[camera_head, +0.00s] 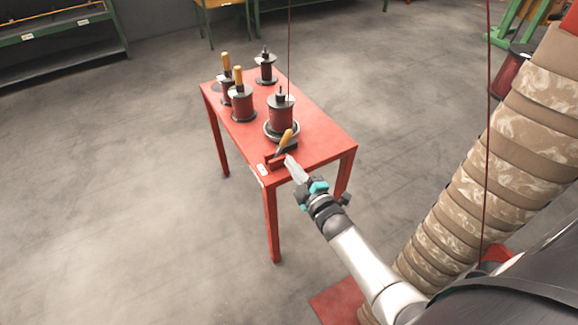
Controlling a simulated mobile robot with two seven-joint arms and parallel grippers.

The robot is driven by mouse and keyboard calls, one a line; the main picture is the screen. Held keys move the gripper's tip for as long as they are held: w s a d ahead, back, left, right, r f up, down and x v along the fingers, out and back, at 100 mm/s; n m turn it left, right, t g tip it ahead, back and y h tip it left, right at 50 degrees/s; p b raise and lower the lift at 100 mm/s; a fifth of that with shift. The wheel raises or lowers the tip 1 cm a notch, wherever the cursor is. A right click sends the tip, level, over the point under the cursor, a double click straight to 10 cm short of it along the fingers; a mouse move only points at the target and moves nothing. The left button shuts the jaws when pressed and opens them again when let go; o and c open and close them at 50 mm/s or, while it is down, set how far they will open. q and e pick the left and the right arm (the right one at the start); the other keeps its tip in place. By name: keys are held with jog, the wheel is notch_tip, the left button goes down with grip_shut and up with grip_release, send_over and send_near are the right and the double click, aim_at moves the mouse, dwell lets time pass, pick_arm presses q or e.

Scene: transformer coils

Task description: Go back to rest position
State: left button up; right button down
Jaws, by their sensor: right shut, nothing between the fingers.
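My right gripper (297,169) reaches in from the lower right to the near end of a red table (320,137). It is shut and looks empty. Its tip is close to a red holder (274,161) at the table's near edge, from which a yellow handle (285,140) sticks up at a tilt. I cannot tell whether the tip touches the holder. Just behind stands a dark red coil (280,113) on a round base. Two coils with yellow handles, one of them nearer (242,103), and a darker coil (265,68) stand farther back. My left gripper is out of view.
A large wrapped column (480,180) stands at the right, near my arm. A green-framed shelf (60,40) is at the upper left. A thin dark cable (289,50) hangs over the table. The grey floor (110,200) left of the table is clear.

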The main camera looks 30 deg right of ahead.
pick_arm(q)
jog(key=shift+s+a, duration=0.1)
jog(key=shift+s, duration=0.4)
pick_arm(e)
jog(key=shift+s, duration=0.45)
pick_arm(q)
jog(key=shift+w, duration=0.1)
